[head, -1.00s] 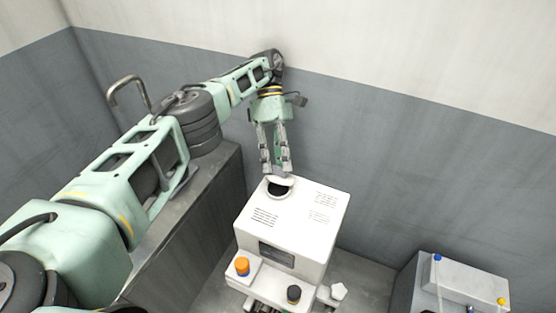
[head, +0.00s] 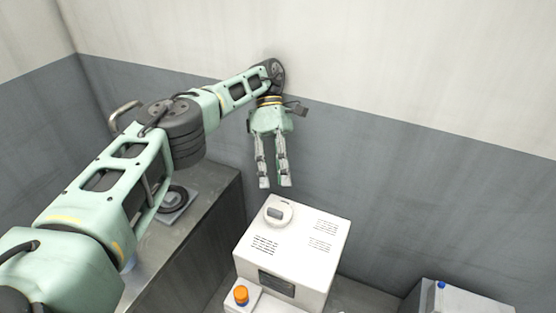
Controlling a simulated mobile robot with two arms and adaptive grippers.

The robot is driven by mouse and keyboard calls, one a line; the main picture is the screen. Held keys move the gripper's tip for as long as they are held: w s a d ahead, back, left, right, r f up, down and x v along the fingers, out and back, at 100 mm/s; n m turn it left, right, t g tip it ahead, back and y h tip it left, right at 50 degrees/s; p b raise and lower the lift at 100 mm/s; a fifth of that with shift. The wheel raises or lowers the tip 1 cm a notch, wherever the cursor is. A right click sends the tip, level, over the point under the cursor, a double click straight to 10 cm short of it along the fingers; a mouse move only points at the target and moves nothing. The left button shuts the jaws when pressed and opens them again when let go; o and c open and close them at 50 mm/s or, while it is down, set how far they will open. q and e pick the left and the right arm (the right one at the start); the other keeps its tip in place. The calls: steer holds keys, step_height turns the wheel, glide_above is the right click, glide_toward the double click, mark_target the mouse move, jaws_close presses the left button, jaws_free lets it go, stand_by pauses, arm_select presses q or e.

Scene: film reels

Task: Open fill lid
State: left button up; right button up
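The white machine (head: 310,265) stands below my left gripper, with its top facing up. The fill lid (head: 280,218) is a round white disc with a grey grip on it, at the back left of the machine's top. It lies flat there, and no dark opening shows around it. My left gripper (head: 274,186) hangs above and behind the lid, pointing down. Its two fingers are apart with nothing between them, and they do not touch the lid. My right gripper is out of view.
An orange knob (head: 241,294) is on the machine's lower front step. A dark grey counter (head: 215,200) stands at the left under my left arm. A grey box with a blue button (head: 441,285) is at the lower right. The wall is close behind.

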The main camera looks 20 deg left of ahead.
arm_select(q)
steer(key=shift+r, duration=2.6)
